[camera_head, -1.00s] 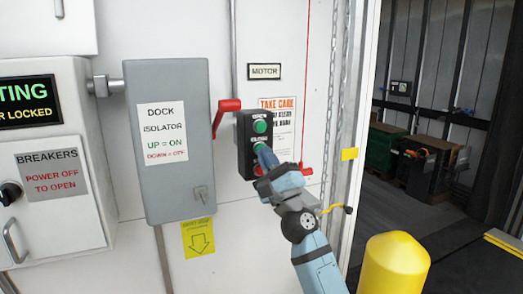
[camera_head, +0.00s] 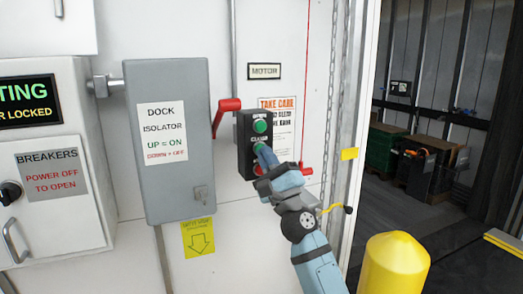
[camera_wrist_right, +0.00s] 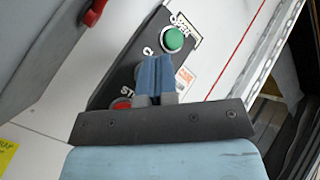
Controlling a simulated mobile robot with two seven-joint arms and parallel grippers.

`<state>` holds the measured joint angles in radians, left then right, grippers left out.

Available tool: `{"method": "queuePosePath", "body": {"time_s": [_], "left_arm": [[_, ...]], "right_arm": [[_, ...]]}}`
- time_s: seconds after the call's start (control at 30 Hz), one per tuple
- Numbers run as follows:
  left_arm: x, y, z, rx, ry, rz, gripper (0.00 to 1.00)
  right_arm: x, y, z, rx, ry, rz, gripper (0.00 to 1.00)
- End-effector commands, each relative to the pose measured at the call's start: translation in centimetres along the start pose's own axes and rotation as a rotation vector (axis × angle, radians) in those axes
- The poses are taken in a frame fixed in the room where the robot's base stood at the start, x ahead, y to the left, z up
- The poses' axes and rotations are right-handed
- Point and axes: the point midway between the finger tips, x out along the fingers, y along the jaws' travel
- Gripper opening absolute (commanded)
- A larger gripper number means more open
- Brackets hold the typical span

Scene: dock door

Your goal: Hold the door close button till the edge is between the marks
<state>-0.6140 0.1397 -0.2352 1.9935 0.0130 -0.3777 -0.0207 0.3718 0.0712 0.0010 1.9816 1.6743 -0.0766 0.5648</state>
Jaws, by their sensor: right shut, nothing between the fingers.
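The black button box (camera_head: 247,160) is on the white wall, right of the grey isolator. Its upper green button (camera_head: 260,126) is uncovered; it also shows in the right wrist view (camera_wrist_right: 172,39). The lower green button (camera_head: 259,148) is partly behind the fingertips of my right gripper (camera_head: 267,156). The fingers are shut and empty, with tips at or very near that button; I cannot tell whether it is pressed. In the right wrist view, the fingers (camera_wrist_right: 155,78) hide the middle button, and a red button (camera_wrist_right: 122,104) shows beside them. My left gripper is out of view.
The grey isolator (camera_head: 172,190) with its red handle (camera_head: 226,112) stands left of the box. A yellow mark (camera_head: 349,154) is on the doorway frame. A yellow bollard (camera_head: 393,265) stands at lower right. I cannot make out a door edge in the open doorway.

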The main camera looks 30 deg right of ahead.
Motion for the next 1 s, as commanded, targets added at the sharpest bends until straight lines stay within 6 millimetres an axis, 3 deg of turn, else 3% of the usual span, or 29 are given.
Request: {"method": "queuePosePath", "body": {"time_s": [1.0], "left_arm": [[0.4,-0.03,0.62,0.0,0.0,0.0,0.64]], "right_arm": [[0.84,0.65,-0.64,0.0,0.0,0.0,0.0]]}}
